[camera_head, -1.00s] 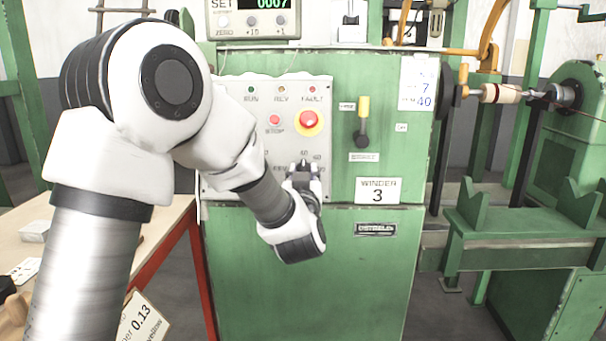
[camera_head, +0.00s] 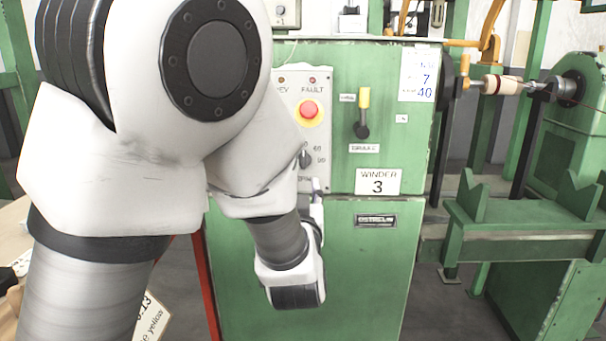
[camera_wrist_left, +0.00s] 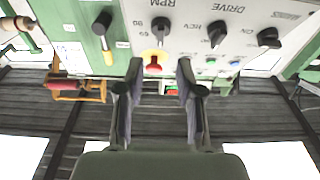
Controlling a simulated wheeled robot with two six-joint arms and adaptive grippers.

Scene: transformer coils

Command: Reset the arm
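My left arm comes in from the left of the head view and covers much of that side. Its gripper (camera_head: 316,190) is small there, in front of the winder's control panel and just below the RPM knob (camera_head: 306,160). In the left wrist view my left gripper (camera_wrist_left: 158,72) has its two fingers spread apart with nothing between them. That view shows the panel (camera_wrist_left: 185,30) upside down, with the RPM knob (camera_wrist_left: 161,28) ahead of the fingertips and apart from them. My right gripper is not in view.
The green winder cabinet (camera_head: 310,270) stands ahead, with a red stop button (camera_head: 309,110) and a brake lever (camera_head: 362,112). A spool on a spindle (camera_head: 502,85) and a green bench frame (camera_head: 520,218) are at the right. A table edge is at the lower left.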

